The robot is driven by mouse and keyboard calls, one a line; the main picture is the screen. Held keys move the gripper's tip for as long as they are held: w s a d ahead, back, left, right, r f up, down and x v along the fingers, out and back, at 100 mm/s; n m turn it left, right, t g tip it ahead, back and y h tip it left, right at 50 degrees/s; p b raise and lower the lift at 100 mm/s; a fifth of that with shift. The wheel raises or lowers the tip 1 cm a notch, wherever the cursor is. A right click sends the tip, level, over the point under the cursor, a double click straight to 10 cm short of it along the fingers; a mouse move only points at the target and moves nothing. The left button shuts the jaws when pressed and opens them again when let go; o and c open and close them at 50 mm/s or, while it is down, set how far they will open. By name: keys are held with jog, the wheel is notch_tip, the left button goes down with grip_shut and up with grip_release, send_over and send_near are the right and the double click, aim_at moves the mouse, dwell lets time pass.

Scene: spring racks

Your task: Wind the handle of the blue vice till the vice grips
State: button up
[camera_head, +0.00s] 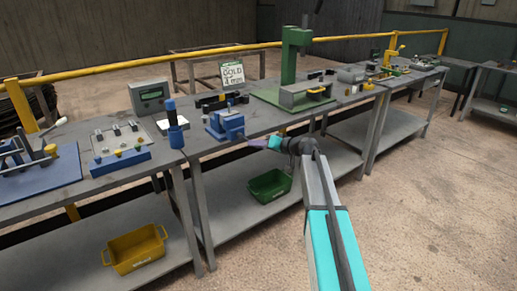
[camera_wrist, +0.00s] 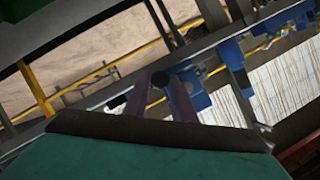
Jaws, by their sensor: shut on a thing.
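The blue vice (camera_head: 226,122) stands at the front edge of the middle workbench in the head view. It shows as blue blocks beyond my fingers in the wrist view (camera_wrist: 193,88). My gripper (camera_head: 257,143) is just in front of the vice, low at the bench edge, with its purple fingers pointing at it. In the wrist view my gripper (camera_wrist: 160,92) is shut on the vice's handle, whose dark end (camera_wrist: 160,78) shows at the fingertips. Most of the handle is hidden, and I cannot tell how far apart the vice jaws are.
A green bin (camera_head: 269,185) and a yellow bin (camera_head: 136,249) sit on lower shelves. The floor in front is clear.

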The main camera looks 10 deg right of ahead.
jog(key=f+m+y+b, duration=0.1)
jog(key=a+f+m+b, duration=0.1)
jog(key=shift+s+m+y, duration=0.35)
jog(key=shift+m+y, duration=0.05)
grip_shut()
jog(key=shift+s+a+f+m+t+y+b, duration=0.25)
jog(key=shift+a+m+y+b, duration=0.35)
jog(key=shift+m, duration=0.7)
jog(key=shift+s+a+f+m+t+y+b, duration=0.1)
jog(key=shift+s+a+m+t+y+b, duration=0.2)
jog(key=shift+a+m+b, duration=0.7)
jog(key=shift+s+a+f+m+t+y+b, duration=0.15)
jog(key=shift+s+a+m+y+b, duration=0.3)
jog(key=shift+m, duration=1.15)
jog(key=shift+w+d+r+y, duration=0.1)
jog(key=shift+w+d+y, duration=0.05)
jog(key=shift+y, duration=0.1)
jog(key=o, duration=1)
grip_release()
jog(key=shift+r, duration=0.1)
jog(key=shift+d, duration=0.1)
